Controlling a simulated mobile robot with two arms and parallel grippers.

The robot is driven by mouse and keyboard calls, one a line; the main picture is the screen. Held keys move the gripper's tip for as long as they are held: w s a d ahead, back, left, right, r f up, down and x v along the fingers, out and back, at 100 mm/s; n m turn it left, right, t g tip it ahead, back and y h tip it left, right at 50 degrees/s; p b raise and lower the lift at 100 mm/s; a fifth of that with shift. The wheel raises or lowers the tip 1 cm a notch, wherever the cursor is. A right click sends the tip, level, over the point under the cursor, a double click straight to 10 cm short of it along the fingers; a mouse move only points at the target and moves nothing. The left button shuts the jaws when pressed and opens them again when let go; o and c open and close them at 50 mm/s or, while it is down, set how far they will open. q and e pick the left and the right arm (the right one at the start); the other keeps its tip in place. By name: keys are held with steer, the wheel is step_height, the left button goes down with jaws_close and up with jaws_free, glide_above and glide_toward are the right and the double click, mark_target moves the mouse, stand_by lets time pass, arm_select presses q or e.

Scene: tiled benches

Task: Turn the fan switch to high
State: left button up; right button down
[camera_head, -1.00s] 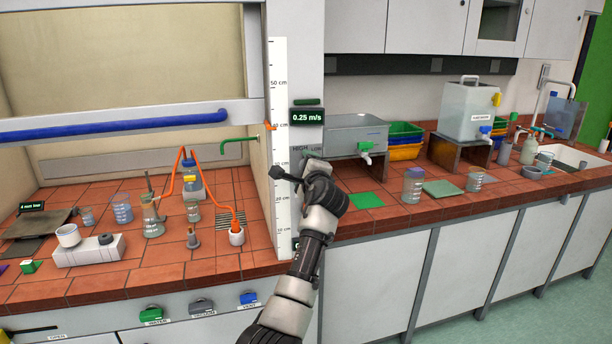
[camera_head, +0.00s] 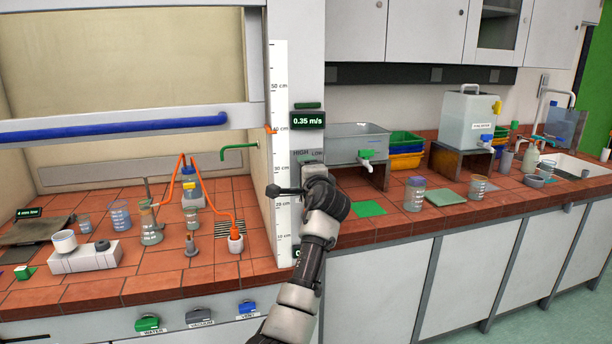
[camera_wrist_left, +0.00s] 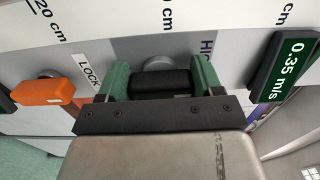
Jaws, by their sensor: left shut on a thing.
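The fan switch is a black knob (camera_wrist_left: 160,83) on the grey panel post of the fume hood, seen in the left wrist view. My left gripper (camera_wrist_left: 160,90) is shut on it, with one green finger on each side. A partly hidden HIGH label (camera_wrist_left: 207,47) lies by the right finger. The airflow display (camera_head: 307,120) reads 0.35 m/s. My right gripper is not in view.
An orange knob (camera_wrist_left: 47,92) and a LOCK label (camera_wrist_left: 88,70) are left of my gripper in the wrist view. The white height scale (camera_head: 281,150) runs beside it. Glassware and a heater (camera_head: 85,257) stand in the hood; a green mat (camera_head: 369,208) lies right of the post.

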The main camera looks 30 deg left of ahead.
arm_select(q)
steer(key=shift+f, duration=0.15)
steer(key=o, duration=0.9)
steer(key=shift+o, duration=0.2)
steer(key=b+v, duration=0.2)
steer(key=v, duration=0.9)
